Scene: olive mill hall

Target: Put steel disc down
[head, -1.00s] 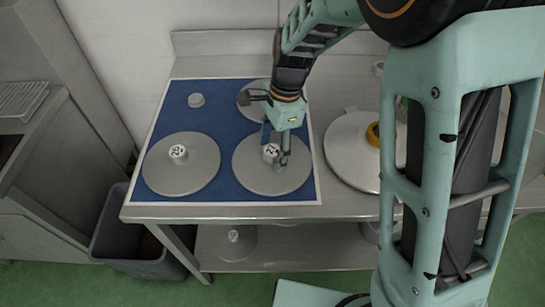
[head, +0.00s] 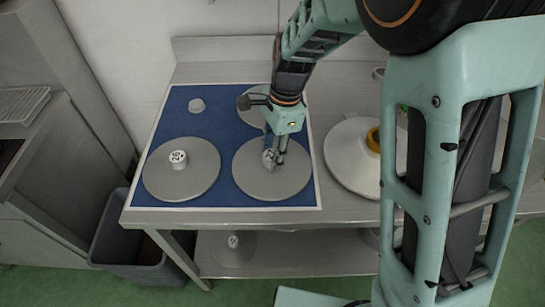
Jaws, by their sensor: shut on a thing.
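A steel disc (head: 272,182) with a small knob lies low over the right front of the blue mat (head: 218,128). It looks flat on the mat, though I cannot tell if it fully touches. My gripper (head: 273,158) is over the middle of this disc, shut on its knob, which the fingers partly hide. A second steel disc (head: 196,180) with an upright knob lies flat at the left front of the mat. A third disc (head: 246,114) lies at the back right of the mat, partly hidden by my gripper.
A pale round plate (head: 340,160) with a yellow ring (head: 374,139) is right of the mat. Another disc (head: 232,252) is on the lower shelf. A grey bin (head: 140,255) stands on the floor at left.

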